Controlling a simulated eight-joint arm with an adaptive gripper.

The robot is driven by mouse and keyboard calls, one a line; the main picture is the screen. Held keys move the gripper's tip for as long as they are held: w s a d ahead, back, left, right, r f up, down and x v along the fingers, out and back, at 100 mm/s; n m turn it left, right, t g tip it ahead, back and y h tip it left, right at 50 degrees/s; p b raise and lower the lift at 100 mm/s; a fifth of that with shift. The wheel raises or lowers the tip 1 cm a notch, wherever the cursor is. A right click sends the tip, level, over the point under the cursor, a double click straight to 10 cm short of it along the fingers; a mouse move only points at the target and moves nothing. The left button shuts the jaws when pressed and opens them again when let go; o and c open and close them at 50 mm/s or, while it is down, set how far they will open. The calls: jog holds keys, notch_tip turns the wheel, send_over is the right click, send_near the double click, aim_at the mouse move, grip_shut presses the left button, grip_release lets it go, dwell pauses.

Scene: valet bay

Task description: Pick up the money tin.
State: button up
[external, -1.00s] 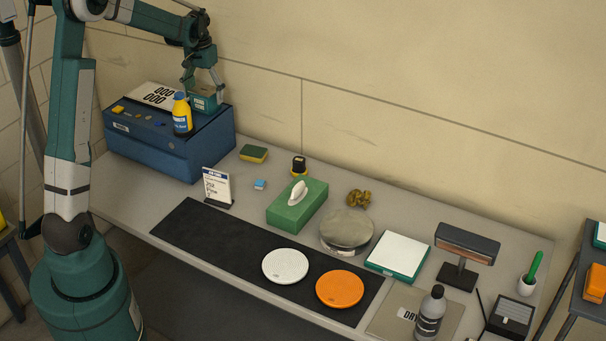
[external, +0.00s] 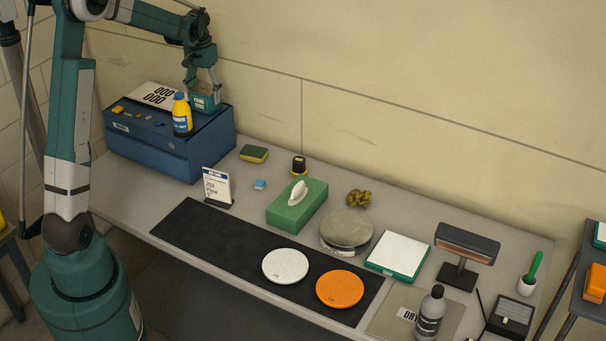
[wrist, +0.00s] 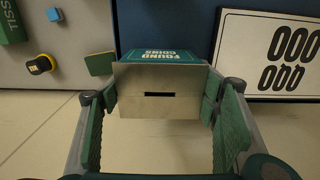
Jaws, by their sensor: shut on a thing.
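The money tin is a small box with a green front lettered FOUND COINS and a pale metal top with a dark slot. In the external view the money tin (external: 205,103) is at the back right of the blue chest's top; I cannot tell whether it touches the chest. In the wrist view the tin (wrist: 160,75) sits between both finger pads. My gripper (external: 203,86) reaches down from above and is shut on the tin's two sides. In the wrist view my gripper (wrist: 160,97) frames its slotted top.
The blue chest (external: 165,155) also bears a yellow bottle (external: 182,115) close in front of the tin, a number plate (external: 157,94) and small items. A sponge (external: 254,153) and a green tissue box (external: 297,205) stand right on the bench. The wall is close behind.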

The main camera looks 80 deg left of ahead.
notch_tip(320, 180, up, 10)
jog(key=shift+f, duration=0.15)
dwell(0.4)
